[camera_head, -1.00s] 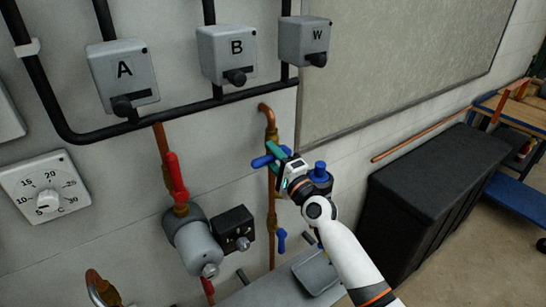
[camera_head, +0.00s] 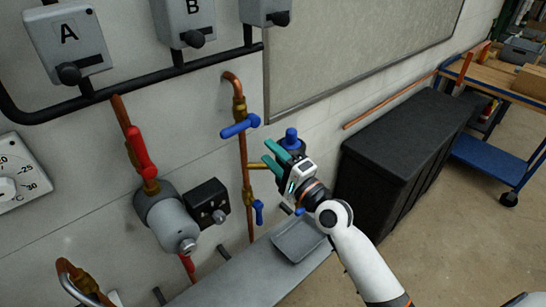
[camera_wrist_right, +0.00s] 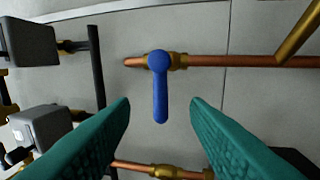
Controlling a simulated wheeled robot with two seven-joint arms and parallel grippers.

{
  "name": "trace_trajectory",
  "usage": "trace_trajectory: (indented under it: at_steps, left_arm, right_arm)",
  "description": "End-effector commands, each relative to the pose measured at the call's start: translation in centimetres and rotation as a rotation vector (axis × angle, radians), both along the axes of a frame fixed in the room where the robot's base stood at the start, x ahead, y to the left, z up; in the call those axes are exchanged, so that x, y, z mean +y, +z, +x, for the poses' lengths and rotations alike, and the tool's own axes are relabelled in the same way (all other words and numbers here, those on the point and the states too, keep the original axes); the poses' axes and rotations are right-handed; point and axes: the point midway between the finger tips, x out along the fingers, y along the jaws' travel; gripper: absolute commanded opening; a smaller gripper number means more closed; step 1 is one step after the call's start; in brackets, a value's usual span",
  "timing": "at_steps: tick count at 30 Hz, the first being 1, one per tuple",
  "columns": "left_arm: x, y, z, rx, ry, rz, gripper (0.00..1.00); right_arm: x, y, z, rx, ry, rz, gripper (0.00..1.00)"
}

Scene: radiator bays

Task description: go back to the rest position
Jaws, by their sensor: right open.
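My right gripper (camera_head: 273,155) is open and empty in the head view, with teal fingers pointing left toward the wall pipes. It is apart from the blue lever valve (camera_head: 240,126) on the upright copper pipe, just below and to the right of it. In the right wrist view, the open fingers (camera_wrist_right: 160,112) frame the same blue lever (camera_wrist_right: 160,92) with clear space on both sides, farther off. A blue knob (camera_head: 291,140) sits just behind the gripper. My left gripper is not in view.
Grey boxes marked A (camera_head: 72,45) and B (camera_head: 188,20) hang on the wall. A red lever (camera_head: 140,152) and a grey pump (camera_head: 166,217) are left of the gripper. A grey tray (camera_head: 298,241) lies below it. A black cabinet (camera_head: 400,150) and a blue cart (camera_head: 495,160) stand right.

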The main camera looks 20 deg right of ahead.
Motion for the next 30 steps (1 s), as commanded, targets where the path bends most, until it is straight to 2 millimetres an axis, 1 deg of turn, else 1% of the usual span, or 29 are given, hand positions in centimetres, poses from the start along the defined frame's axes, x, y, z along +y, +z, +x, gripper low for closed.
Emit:
trace_trajectory:
  at_steps: [10, 12, 14, 17, 18, 20, 21, 23, 24, 26, 27, 29, 30]
  left_arm:
    - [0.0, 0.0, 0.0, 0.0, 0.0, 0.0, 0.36]
    - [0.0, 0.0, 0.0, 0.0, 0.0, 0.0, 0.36]
    - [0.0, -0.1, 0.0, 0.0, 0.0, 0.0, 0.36]
    - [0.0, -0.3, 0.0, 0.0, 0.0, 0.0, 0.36]
    - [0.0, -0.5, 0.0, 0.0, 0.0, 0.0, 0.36]
    - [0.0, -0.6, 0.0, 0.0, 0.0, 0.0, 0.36]
    - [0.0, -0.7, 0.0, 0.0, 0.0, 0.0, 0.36]
    - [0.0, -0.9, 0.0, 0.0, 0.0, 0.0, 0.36]
    - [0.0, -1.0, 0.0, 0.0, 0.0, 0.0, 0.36]
    - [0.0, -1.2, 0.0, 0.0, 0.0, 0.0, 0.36]
    - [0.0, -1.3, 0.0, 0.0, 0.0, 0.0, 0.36]
    - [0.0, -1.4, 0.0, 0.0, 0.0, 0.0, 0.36]
    - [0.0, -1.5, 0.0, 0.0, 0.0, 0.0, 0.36]
  right_arm:
    - [0.0, 0.0, 0.0, 0.001, 0.0, 0.0, 0.42]
    - [0.0, -0.7, 0.2, 0.01, -0.005, -0.01, 0.42]
    - [-0.2, -2.2, 0.4, 0.031, -0.017, -0.037, 0.42]
    - [-0.6, -7.0, 0.8, 0.098, -0.05, -0.128, 0.42]
    - [-0.8, -9.7, 0.9, 0.136, -0.064, -0.179, 0.42]
    - [-1.2, -14.2, 0.7, 0.2, -0.082, -0.27, 0.42]
    - [-1.4, -17.3, 0.4, 0.243, -0.09, -0.336, 0.42]
    - [-1.8, -21.9, -0.5, 0.307, -0.093, -0.435, 0.42]
    - [-2.0, -24.9, -1.3, 0.349, -0.089, -0.501, 0.42]
    - [-2.2, -29.3, -2.9, 0.411, -0.075, -0.6, 0.42]
    - [-2.3, -32.1, -4.0, 0.449, -0.06, -0.667, 0.42]
    - [-2.5, -36.3, -6.1, 0.507, -0.031, -0.765, 0.42]
    - [-2.7, -38.9, -7.7, 0.544, -0.007, -0.83, 0.42]
